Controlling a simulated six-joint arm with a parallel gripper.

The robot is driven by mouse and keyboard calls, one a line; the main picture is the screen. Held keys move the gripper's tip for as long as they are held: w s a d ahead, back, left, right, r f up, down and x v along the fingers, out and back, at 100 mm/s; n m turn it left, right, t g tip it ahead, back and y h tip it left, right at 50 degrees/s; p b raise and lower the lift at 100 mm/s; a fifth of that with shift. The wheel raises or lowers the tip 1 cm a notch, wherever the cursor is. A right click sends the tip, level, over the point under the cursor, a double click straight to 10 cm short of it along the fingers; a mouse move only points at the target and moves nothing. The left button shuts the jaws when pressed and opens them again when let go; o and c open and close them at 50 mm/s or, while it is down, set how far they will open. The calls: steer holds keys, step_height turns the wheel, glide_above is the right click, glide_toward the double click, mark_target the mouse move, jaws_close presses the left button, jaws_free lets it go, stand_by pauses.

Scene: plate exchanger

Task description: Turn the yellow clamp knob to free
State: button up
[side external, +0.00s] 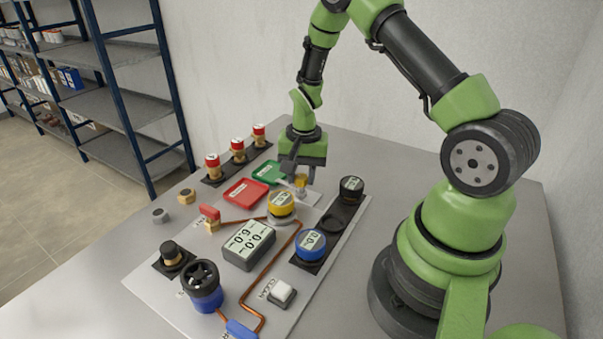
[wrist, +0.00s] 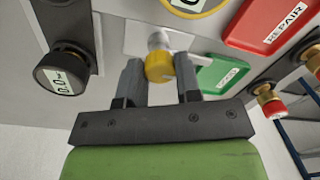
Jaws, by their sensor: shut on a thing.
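The yellow clamp knob (wrist: 159,67) sits between my two fingertips in the wrist view, with a silver metal part just beyond it on a pale plate (wrist: 140,38). My gripper (wrist: 159,78) is shut on the knob, one finger on each side. In the side view my gripper (side external: 298,176) points down at the back of the board, and the small yellow knob (side external: 301,181) shows at its fingertips. The fingers partly hide the knob, and I cannot read its turn angle.
Close by are a green tray (side external: 269,172), a red tray (side external: 245,191), a round yellow-rimmed gauge (side external: 281,205) and a black-capped gauge (side external: 351,187). Red-topped brass fittings (side external: 237,148) stand behind to the left. A grey display box (side external: 248,245) and copper pipe lie nearer the front.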

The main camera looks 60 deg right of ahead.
mark_target(304, 177)
steer(key=o, duration=0.9)
steer(key=r, duration=1)
steer(key=shift+s, duration=0.2)
